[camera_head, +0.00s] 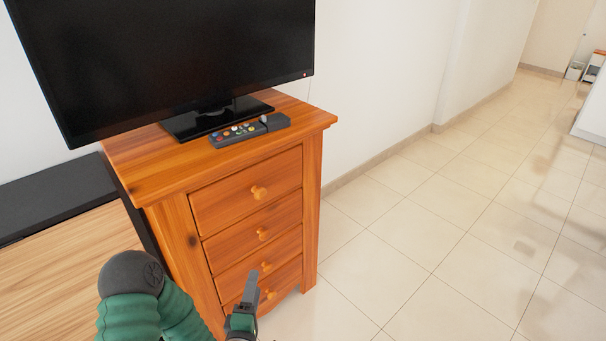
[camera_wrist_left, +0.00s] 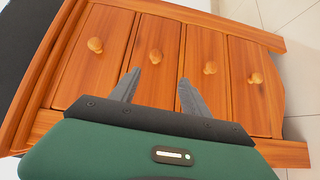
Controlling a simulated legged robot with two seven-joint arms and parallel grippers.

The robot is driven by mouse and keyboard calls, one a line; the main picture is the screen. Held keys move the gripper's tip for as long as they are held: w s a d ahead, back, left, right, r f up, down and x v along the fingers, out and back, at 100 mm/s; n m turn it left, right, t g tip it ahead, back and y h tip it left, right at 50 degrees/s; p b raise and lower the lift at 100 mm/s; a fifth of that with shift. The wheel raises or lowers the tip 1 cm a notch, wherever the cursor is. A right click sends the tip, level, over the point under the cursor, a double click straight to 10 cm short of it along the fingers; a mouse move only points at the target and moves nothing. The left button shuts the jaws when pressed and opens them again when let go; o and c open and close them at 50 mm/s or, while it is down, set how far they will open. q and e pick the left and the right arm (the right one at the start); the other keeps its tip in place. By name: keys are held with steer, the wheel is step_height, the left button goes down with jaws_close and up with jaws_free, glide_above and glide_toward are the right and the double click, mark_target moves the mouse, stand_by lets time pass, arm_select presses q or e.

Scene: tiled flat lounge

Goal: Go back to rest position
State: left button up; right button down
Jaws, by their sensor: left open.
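My left gripper (camera_head: 250,294) is at the bottom of the head view, in front of the lower drawers of a wooden chest (camera_head: 177,224). In the left wrist view its two fingers (camera_wrist_left: 157,88) are apart with nothing between them. Beyond them the chest's drawer fronts (camera_wrist_left: 207,47) and round knobs appear turned sideways. The gap between the fingers and the drawers is hard to judge. My right gripper is in neither view.
A television (camera_head: 180,60) stands on the chest. A remote control (camera_head: 238,132) lies before its stand. A low black-topped wooden unit (camera_head: 60,188) stands at the left. The tiled floor (camera_head: 440,230) at the right is clear.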

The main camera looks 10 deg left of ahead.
arm_select(q)
steer(key=s+d+f+m+g+h, duration=0.1)
steer(key=d+f+m+g+h, duration=0.25)
steer(key=m+g, duration=0.55)
steer(key=s+r+m+g+y+p, duration=0.1)
steer(key=s+r+m+g, duration=0.15)
steer(key=s, duration=0.25)
steer(key=s+a+r+m+g+p, duration=0.1)
steer(key=s+r+m+g, duration=0.1)
steer(key=s+m, duration=0.3)
steer(key=s+r+m+g+y+p, duration=0.1)
steer(key=s+r+m+g, duration=0.15)
steer(key=s, duration=0.35)
step_height(320, 180, up, 36)
steer(key=p, duration=3.6)
steer(key=shift+a+f+t, duration=0.2)
steer(key=shift+f+t, duration=0.05)
steer(key=shift+t, duration=0.15)
